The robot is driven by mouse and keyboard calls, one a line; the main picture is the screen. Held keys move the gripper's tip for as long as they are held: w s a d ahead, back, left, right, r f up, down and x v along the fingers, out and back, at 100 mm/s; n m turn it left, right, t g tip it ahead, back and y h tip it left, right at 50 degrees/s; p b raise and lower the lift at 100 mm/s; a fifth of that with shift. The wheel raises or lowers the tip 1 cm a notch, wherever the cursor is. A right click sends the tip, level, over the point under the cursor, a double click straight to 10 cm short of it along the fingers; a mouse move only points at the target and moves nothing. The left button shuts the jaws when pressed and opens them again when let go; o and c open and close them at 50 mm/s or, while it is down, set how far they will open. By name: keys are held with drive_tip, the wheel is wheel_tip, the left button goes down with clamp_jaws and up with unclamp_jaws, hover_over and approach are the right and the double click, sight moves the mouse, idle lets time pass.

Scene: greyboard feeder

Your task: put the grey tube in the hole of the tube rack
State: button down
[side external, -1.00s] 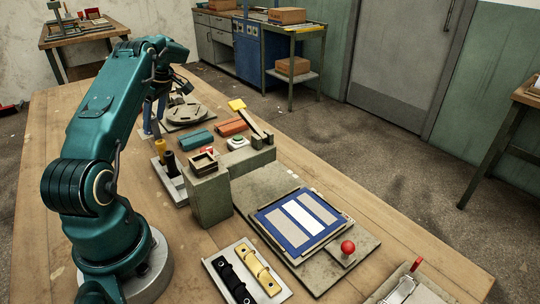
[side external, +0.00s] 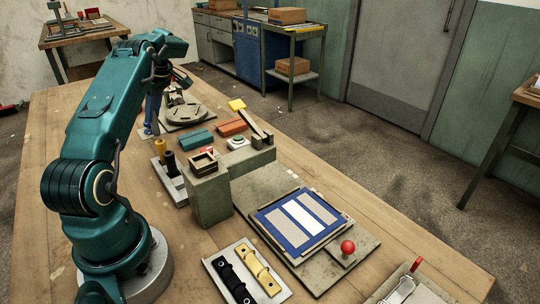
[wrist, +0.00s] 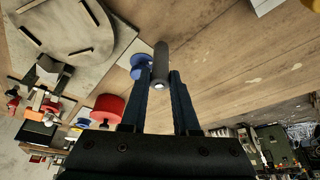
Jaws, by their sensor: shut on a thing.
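The grey tube (wrist: 161,62) is held between the tips of my gripper (wrist: 160,84) in the wrist view. It is dark grey with a pale end facing the camera. The two dark blue fingers are shut on it, near that end. A pale holder (side external: 160,172) with dark and yellow upright pieces stands nearer. I cannot tell whether it is the tube rack, and I see no clear hole.
The slotted round disc (wrist: 75,22) lies near the held tube. A blue round piece (wrist: 140,66) is just left of it, and a red one (wrist: 107,108) is lower left. A grey block (side external: 208,195) and a blue striped panel (side external: 298,221) are nearer. Bare wood shows at right in the wrist view.

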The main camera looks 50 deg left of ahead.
drive_tip(key=shift+r, duration=1.4)
drive_tip(key=s+d+r, duration=0.1)
drive_tip(key=s+r, duration=0.5)
drive_tip(key=s, duration=0.5)
drive_tip(key=s+d+r, duration=0.1)
drive_tip(key=s+d, duration=0.1)
drive_tip(key=d, duration=0.9)
drive_tip(key=s+d+r, duration=0.1)
drive_tip(key=d, duration=1)
drive_tip(key=shift+w+d+f, duration=0.7)
drive_tip(key=shift+w+f, duration=1.15)
drive_tip(key=shift+w, duration=0.05)
drive_tip(key=shift+w+d+f, duration=0.7)
drive_tip(key=shift+w+f, duration=1.15)
drive_tip(key=shift+w, duration=0.1)
drive_tip(key=shift+w+d+f, duration=0.7)
drive_tip(key=shift+w+f, duration=1.15)
drive_tip(key=shift+w, duration=0.05)
drive_tip(key=shift+f, duration=0.25)
